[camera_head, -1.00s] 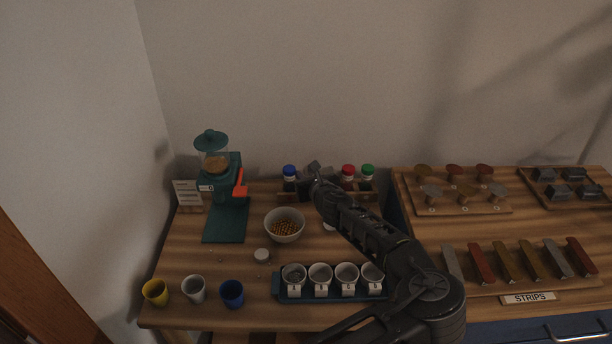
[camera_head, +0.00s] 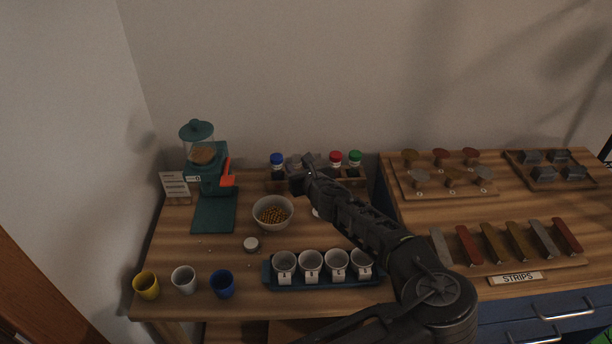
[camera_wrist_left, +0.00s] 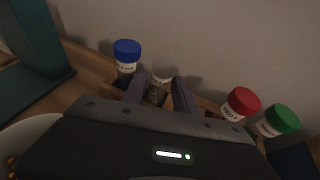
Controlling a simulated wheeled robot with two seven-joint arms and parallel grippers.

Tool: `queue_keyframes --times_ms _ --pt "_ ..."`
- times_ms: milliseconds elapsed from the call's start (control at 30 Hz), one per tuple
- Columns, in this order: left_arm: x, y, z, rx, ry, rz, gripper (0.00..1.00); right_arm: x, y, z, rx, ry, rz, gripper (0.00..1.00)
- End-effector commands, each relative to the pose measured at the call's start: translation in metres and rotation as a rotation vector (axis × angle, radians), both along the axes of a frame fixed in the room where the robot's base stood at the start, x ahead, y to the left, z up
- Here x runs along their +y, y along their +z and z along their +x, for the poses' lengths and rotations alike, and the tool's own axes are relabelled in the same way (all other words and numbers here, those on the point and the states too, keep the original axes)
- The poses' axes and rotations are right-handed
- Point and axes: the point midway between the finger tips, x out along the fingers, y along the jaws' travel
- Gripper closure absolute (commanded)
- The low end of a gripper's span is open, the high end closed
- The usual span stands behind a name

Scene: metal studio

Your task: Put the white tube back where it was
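The pale-labelled tube (camera_wrist_left: 161,82), which I take as the white tube, stands upright in the wooden rack, between the blue-capped and red-capped tubes. In the head view its top (camera_head: 295,161) shows beside my fingers. My left gripper (camera_head: 302,165) is over the rack. In the left wrist view its two fingers (camera_wrist_left: 160,92) are apart on either side of the tube, with a narrow strip of wood visible between the tube and one finger. The tube's lower part is hidden by my gripper. My right gripper is not in view.
Blue-capped (camera_wrist_left: 126,52), red-capped (camera_wrist_left: 241,102) and green-capped (camera_wrist_left: 280,120) tubes stand close by. A bowl of beads (camera_head: 272,212) sits in front. A round white piece (camera_head: 251,244) lies nearby. A blue tray (camera_head: 270,283) holds several cups. A green dispenser (camera_head: 205,175) is at left.

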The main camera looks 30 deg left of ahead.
Motion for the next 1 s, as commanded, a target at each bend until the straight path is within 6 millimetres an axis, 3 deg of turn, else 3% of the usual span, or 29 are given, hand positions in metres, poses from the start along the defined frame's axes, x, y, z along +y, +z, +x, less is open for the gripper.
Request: queue_keyframes --times_ms 200,400,1000 --pt "-0.037 0.016 -0.025 0.000 -0.003 -0.001 0.66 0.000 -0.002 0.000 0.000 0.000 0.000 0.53" --pt "-0.055 0.024 -0.039 0.000 -0.001 -0.002 0.66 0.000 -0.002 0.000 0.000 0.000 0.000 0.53" --pt "-0.057 0.025 -0.041 0.001 0.000 0.000 0.66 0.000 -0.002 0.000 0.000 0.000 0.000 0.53"
